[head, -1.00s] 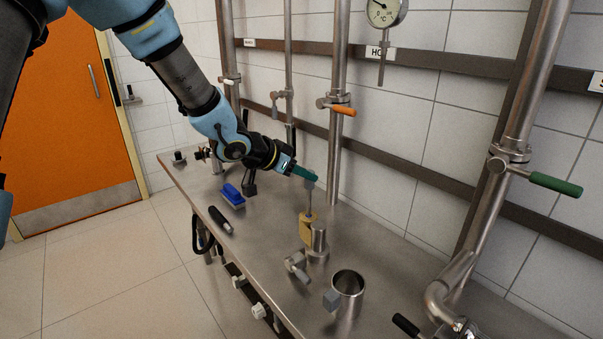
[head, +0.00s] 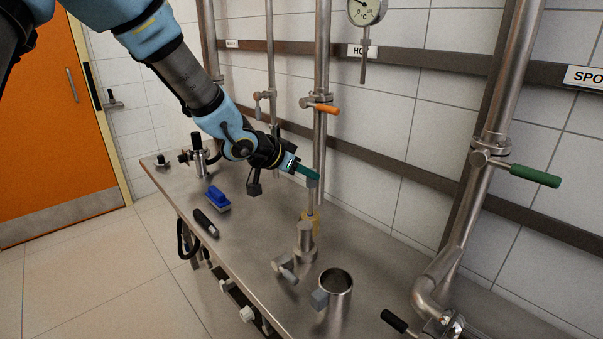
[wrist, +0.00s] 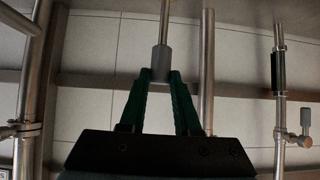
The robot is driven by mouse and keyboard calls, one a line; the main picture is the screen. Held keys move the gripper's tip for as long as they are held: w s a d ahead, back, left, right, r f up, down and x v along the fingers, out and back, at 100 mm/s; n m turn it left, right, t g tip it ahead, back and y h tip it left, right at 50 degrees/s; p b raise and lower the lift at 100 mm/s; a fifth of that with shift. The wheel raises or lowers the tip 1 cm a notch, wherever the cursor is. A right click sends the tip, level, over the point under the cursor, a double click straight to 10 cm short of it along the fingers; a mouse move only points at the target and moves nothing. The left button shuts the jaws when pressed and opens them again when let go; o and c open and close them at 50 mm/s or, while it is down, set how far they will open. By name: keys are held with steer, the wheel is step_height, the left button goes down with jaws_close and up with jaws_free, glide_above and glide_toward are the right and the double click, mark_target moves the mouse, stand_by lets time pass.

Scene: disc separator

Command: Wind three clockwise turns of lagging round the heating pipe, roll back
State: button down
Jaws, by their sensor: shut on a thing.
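My gripper (head: 312,175) has green fingers shut on a grey block (wrist: 162,62) at the end of a thin metal rod (wrist: 164,25). In the head view the rod points down from the fingers to a tan roll (head: 314,222), which seems to be the lagging. The roll is low over the bench, partly hidden behind a steel cylinder. The upright pipe with an orange handle (head: 327,108), under a sign starting "HO", passes behind my fingertips. I cannot tell whether the roll touches it.
The steel bench (head: 250,255) carries a steel cylinder (head: 305,240), a fitting (head: 286,270), an open steel cup (head: 336,285), a blue brush (head: 217,199) and a black-handled tool (head: 205,222). A pipe with a green handle (head: 535,175) stands at right. A gauge (head: 366,8) hangs above.

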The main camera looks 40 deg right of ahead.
steer(key=shift+s+d+b, duration=0.2)
steer(key=shift+s+b, duration=0.05)
steer(key=shift+s, duration=0.3)
steer(key=shift+s+d+b, duration=0.2)
steer(key=shift+s, duration=0.3)
steer(key=shift+s, duration=0.15)
steer(key=s+b, duration=0.2)
steer(key=s, duration=0.1)
steer(key=shift+a, duration=0.4)
